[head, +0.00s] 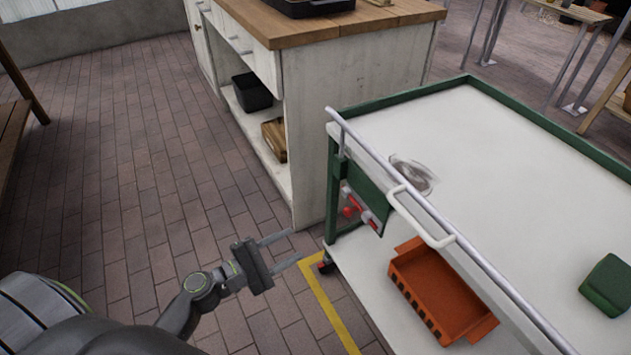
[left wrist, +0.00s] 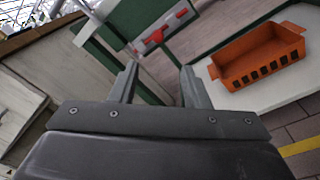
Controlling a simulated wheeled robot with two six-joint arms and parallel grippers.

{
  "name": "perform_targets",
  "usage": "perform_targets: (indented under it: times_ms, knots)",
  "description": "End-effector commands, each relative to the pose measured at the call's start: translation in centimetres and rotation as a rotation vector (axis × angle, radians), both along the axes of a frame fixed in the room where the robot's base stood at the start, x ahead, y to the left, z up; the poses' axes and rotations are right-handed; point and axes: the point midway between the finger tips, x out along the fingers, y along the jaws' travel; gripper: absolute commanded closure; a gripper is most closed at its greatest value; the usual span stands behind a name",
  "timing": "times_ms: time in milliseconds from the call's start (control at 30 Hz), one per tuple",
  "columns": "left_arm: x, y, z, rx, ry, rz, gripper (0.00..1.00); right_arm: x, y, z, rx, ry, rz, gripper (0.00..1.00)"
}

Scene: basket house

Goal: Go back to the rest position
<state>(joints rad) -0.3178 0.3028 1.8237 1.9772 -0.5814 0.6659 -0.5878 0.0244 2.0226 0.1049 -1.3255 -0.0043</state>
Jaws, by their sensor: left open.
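My left gripper (head: 284,251) is open and empty, held over the brick floor to the left of the cart. In the left wrist view its two fingers (left wrist: 160,84) stand apart with nothing between them. My right gripper shows in neither view.
A green-framed cart (head: 500,150) with a pale top and a white handle stands at the right. A white cabinet (head: 345,110) with a wooden top stands behind. The brick floor (head: 130,190) at left is clear.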

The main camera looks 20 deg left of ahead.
Motion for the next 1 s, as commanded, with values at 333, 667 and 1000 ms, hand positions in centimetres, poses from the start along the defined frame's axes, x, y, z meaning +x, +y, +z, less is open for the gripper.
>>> perform_targets:
  times_ms: [333, 667, 1000]
  knots:
    - [-1.5, -1.6, -1.6, 0.167, -0.027, -0.064, 0.58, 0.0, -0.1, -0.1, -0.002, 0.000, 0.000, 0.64]
    - [-7.8, -5.0, -8.7, 0.786, -0.076, -0.350, 0.58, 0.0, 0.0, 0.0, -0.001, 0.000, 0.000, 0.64]
    - [-15.3, -3.1, -15.8, 1.362, -0.003, -0.737, 0.58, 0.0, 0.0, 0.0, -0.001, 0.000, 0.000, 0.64]
